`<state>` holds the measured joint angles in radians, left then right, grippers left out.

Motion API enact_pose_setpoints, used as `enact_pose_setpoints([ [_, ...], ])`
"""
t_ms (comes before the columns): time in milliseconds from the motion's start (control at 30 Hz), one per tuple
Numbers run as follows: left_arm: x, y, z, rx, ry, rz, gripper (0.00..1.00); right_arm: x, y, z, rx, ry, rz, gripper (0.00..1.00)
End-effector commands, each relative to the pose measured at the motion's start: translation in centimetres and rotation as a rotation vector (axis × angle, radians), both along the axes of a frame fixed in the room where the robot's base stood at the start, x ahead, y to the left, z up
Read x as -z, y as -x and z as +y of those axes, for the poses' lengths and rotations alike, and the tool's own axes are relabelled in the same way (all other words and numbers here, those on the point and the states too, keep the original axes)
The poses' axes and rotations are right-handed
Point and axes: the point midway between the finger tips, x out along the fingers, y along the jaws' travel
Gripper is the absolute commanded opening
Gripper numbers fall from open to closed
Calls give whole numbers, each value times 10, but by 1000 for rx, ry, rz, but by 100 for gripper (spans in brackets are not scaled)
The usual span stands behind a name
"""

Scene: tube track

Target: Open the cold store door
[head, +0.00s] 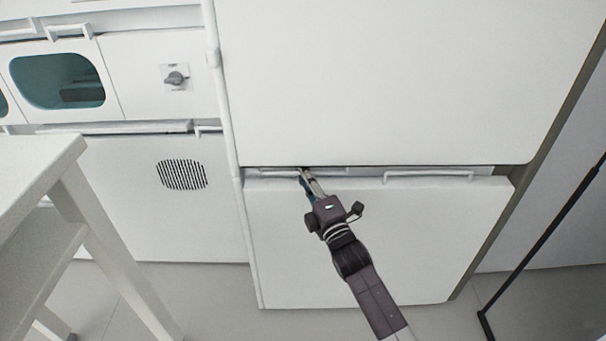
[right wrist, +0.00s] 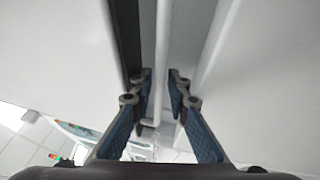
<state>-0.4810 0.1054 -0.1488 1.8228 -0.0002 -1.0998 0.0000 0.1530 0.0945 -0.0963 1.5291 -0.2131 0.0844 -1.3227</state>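The cold store is a tall white cabinet with a large upper door (head: 390,75) and a lower door (head: 360,240), split by a narrow horizontal gap. A thin white bar handle (head: 325,173) runs in this gap at the left, partly hidden by my right gripper (head: 306,178). My right gripper reaches into the gap from below. In the right wrist view its two fingers (right wrist: 161,88) are apart, with a slim white bar (right wrist: 163,55) running between them. I see space beside the bar; contact is not clear. My left gripper is out of view.
A second bar handle (head: 428,175) sits further right at the lower door's top. A white table (head: 38,150) stands at the left. White units with a dark window (head: 58,80) and a knob (head: 175,78) adjoin the cold store. A black frame (head: 540,245) is at the right.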

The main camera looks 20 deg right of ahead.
Motion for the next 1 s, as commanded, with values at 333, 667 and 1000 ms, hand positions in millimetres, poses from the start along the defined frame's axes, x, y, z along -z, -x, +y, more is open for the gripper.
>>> enact_pose_setpoints([
  [333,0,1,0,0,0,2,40,0,-2,1,0,-1,0,9],
  [667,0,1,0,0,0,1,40,0,-2,0,0,-1,1,0],
  [1000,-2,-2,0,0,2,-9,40,0,1,3,-16,0,2,0],
])
